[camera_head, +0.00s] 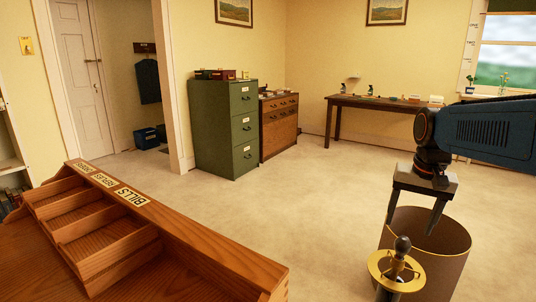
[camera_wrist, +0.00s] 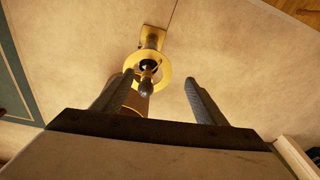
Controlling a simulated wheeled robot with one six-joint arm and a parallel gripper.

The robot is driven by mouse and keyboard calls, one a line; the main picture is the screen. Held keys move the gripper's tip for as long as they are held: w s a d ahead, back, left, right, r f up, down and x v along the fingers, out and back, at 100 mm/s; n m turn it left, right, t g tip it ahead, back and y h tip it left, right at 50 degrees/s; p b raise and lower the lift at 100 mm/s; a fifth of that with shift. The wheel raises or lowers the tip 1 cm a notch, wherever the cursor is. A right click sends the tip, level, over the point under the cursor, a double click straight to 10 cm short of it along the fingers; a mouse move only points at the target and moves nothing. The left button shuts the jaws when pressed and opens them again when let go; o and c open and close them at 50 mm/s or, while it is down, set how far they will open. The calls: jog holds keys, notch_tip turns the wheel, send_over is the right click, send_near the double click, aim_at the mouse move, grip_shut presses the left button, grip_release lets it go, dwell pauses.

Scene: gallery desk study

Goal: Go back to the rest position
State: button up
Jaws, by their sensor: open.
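My gripper (camera_head: 412,228) hangs at the right in the head view, fingers pointing down and spread apart, with nothing between them. In the wrist view my gripper (camera_wrist: 159,78) also shows two separated fingers. Below it in the head view is a brass ring piece (camera_head: 379,282) with a dark knob (camera_head: 402,245) at its middle. The brass ring also shows past the fingers in the wrist view (camera_wrist: 165,66). I cannot tell whether a finger is near enough to touch it.
A brown bin (camera_head: 445,262) with a gold rim stands beside the brass piece. A wooden desk organizer (camera_head: 190,238) with labelled compartments, one reading BILLS, fills the lower left. A green filing cabinet (camera_head: 222,130), a wooden chest (camera_head: 279,130) and a side table (camera_head: 375,103) line the back. The middle floor is clear.

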jog(key=s+a+f+n+t, duration=0.1)
jog(key=s+a+f+n, duration=0.1)
jog(key=s, duration=0.7)
jog(key=s+a+f+n+t, duration=0.2)
jog(key=s+a+f+n, duration=0.1)
jog(key=s+a+f, duration=0.2)
jog(key=s+f, duration=0.2)
jog(key=s, duration=0.2)
jog(key=shift+s+a+f, duration=0.2)
